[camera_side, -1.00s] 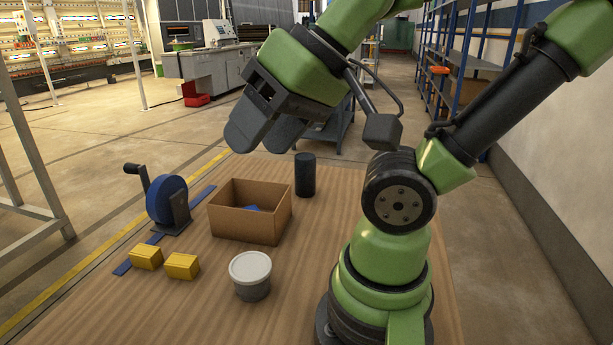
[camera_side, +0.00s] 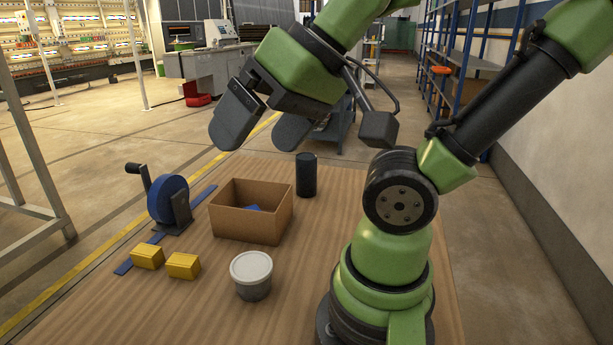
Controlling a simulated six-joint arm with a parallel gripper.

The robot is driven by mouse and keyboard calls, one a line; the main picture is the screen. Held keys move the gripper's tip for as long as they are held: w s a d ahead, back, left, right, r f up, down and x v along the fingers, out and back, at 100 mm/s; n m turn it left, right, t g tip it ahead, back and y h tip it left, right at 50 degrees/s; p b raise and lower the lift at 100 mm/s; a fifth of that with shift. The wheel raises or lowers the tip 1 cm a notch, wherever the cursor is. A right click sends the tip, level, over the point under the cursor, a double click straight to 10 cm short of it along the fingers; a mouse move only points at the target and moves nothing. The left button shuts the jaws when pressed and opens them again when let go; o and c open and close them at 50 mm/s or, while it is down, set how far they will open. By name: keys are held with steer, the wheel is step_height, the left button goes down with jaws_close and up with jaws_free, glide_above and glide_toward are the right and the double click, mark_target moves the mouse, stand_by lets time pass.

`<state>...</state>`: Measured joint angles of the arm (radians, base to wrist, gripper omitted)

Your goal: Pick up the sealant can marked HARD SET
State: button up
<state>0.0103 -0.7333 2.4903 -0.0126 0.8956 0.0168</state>
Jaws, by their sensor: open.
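A dark, upright cylindrical can (camera_side: 306,176) stands on the wooden table (camera_side: 330,240), behind and to the right of the cardboard box. No marking on it is readable from here, so I cannot tell whether it says HARD SET. My gripper (camera_side: 262,138) is open and empty. Its two dark, broad fingers hang above the far part of the table, up and to the left of the can, apart from it.
The open cardboard box (camera_side: 245,226) holds something blue. A grey tub with a white lid (camera_side: 251,275) stands in front of it. Two yellow blocks (camera_side: 165,261) lie at the left near a blue reel with a crank (camera_side: 168,199) on a blue strip.

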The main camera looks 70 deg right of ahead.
steer(key=w+d+m+g+h, duration=0.1)
steer(key=w+d+m+h, duration=0.3)
steer(key=w+d, duration=0.3)
steer(key=m+g+h, duration=0.4)
steer(key=m+g, duration=0.2)
steer(key=m, duration=0.4)
glide_toward(305, 157)
steer(key=f, duration=0.1)
steer(key=x, duration=0.5)
steer(key=shift+s+d, duration=0.15)
steer(key=shift+s, duration=0.25)
steer(key=shift+w+x, duration=0.15)
steer(key=shift+x, duration=1.25)
steer(key=shift+w+x, duration=0.15)
steer(key=shift+x, duration=1.25)
steer(key=shift+r, duration=0.1)
steer(key=c, duration=1.3)
